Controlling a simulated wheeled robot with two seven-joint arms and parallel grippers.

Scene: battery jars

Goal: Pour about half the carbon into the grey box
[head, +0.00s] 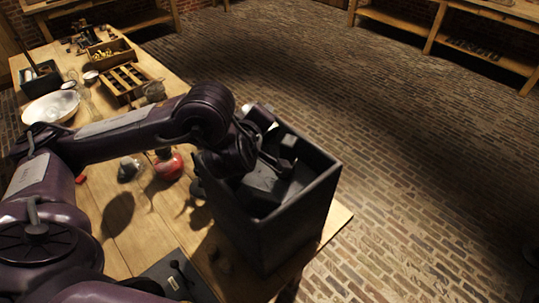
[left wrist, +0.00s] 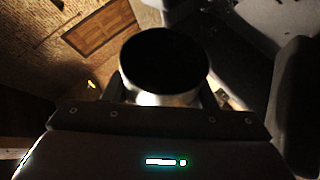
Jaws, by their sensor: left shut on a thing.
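The tall dark grey box (head: 293,222) stands open-topped at the right end of the table. My left arm reaches over it, with the left gripper (head: 268,152) at its mouth, partly hidden by the wrist. In the left wrist view a round jar (left wrist: 165,98) with a pale, lit rim sits between the fingers, which are shut on it. Its mouth faces the camera and its inside is black, so I cannot tell how much carbon is in it. Dark blocky shapes show within the box opening; I cannot tell whether they are contents or gripper parts. My right gripper is not in view.
A red flask (head: 168,164) and a clear vessel with dark contents (head: 129,170) stand on the table left of the box. A white bowl (head: 50,108), a wooden rack (head: 124,82) and a tray of yellow things (head: 108,53) are farther back. Brick floor lies beyond the right edge.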

